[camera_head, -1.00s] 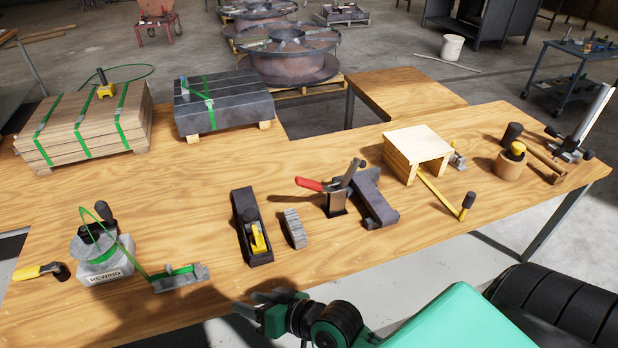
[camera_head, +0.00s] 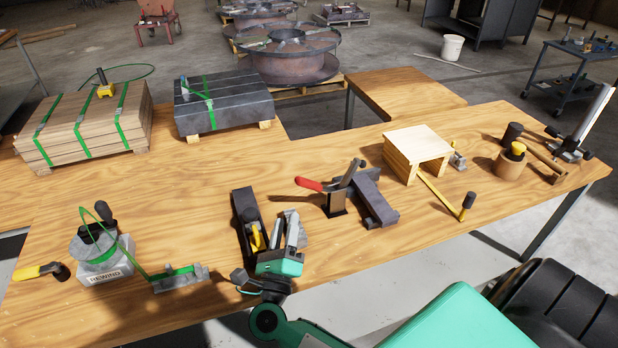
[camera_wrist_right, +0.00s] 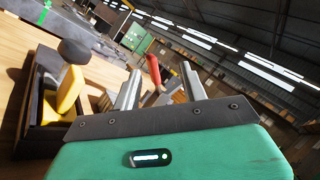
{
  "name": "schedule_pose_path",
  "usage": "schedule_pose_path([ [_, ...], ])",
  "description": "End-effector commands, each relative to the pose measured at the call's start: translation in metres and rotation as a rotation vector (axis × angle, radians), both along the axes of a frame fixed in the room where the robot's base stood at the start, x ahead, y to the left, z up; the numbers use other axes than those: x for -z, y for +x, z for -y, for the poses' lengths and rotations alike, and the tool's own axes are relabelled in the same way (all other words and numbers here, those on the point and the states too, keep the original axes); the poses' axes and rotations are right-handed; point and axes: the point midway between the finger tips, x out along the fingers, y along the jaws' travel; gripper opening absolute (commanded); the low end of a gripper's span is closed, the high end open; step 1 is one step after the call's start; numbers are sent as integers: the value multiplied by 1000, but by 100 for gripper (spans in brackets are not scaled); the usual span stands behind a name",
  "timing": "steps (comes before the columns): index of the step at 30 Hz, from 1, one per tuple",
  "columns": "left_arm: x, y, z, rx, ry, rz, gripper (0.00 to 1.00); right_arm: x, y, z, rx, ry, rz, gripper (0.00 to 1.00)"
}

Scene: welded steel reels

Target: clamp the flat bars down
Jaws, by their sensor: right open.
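The toggle clamp (camera_head: 336,199) stands on the wooden bench, its red handle (camera_head: 308,184) pointing left and its dark arm raised. Dark grey flat bars (camera_head: 376,200) lie just right of the clamp. My right gripper (camera_head: 285,226) is open over the bench, left of and nearer than the clamp. It partly hides a small grey ribbed block (camera_head: 290,213); I cannot tell whether they touch. In the right wrist view the two fingers (camera_wrist_right: 160,86) are spread, with the red handle (camera_wrist_right: 154,70) showing beyond them. My left gripper is not in view.
A dark tray (camera_head: 240,212) with a yellow-handled tool is close left of my right gripper. A strap device marked REWIND (camera_head: 100,262) stands further left. A small wooden stand (camera_head: 420,146) is right of the bars. The bench middle behind the clamp is clear.

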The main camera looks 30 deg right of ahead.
Motion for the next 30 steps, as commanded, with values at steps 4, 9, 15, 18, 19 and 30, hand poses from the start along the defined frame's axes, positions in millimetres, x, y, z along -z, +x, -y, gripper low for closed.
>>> schedule_pose_path([
  [4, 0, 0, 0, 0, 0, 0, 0, 11, -4, 9, 65, 75, 3, 43],
  [9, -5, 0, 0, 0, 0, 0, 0, 13, 3, 19, 81, 90, 5, 43],
  [15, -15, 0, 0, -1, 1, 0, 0, 10, 29, 47, 80, 85, 6, 43],
  [18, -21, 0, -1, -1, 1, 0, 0, 10, 44, 64, 80, 84, 6, 43],
  [19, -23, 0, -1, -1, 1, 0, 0, 10, 49, 68, 80, 84, 6, 43],
  [30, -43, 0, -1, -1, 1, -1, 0, 2, 96, 120, 80, 86, 5, 43],
])
